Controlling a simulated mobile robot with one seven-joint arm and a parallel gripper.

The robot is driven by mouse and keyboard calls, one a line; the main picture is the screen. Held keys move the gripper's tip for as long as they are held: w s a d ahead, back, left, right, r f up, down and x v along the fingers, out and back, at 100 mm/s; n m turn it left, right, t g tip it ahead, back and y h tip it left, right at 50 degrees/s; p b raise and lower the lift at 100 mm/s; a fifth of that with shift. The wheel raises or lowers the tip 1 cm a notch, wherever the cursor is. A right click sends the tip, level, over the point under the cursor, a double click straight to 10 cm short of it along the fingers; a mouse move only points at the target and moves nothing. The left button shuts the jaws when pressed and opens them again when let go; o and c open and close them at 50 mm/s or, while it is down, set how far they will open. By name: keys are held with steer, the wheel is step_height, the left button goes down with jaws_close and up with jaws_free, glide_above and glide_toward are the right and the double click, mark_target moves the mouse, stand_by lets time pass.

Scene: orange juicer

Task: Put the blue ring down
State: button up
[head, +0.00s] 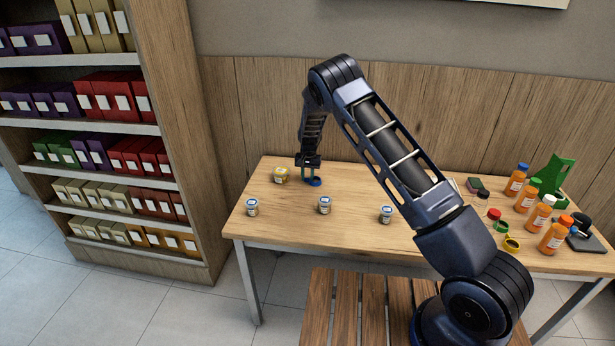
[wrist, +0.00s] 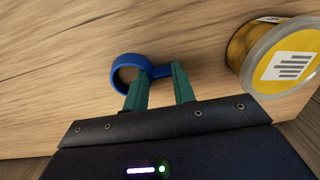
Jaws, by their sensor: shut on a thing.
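The blue ring (head: 315,183) is at the back left of the wooden table, at the tips of my gripper (head: 309,178). In the wrist view the blue ring (wrist: 116,72) has a short tab on its right side, and my gripper (wrist: 162,78) is shut on that tab with its green fingers. The ring lies flat over the table top, touching it or just above; I cannot tell which. A yellow-labelled jar (wrist: 285,55) stands just right of the fingers in the wrist view, apart from them. The same jar shows in the head view (head: 281,175).
Three small jars stand along the table front: left (head: 252,207), middle (head: 325,205), right (head: 386,214). The table's left part has bare room.

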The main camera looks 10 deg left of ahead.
steer(key=o, duration=0.9)
steer(key=shift+o, duration=0.2)
step_height(320, 180, up, 12)
steer(key=shift+d, duration=0.15)
steer(key=shift+d+r, duration=0.1)
steer(key=shift+r, duration=0.1)
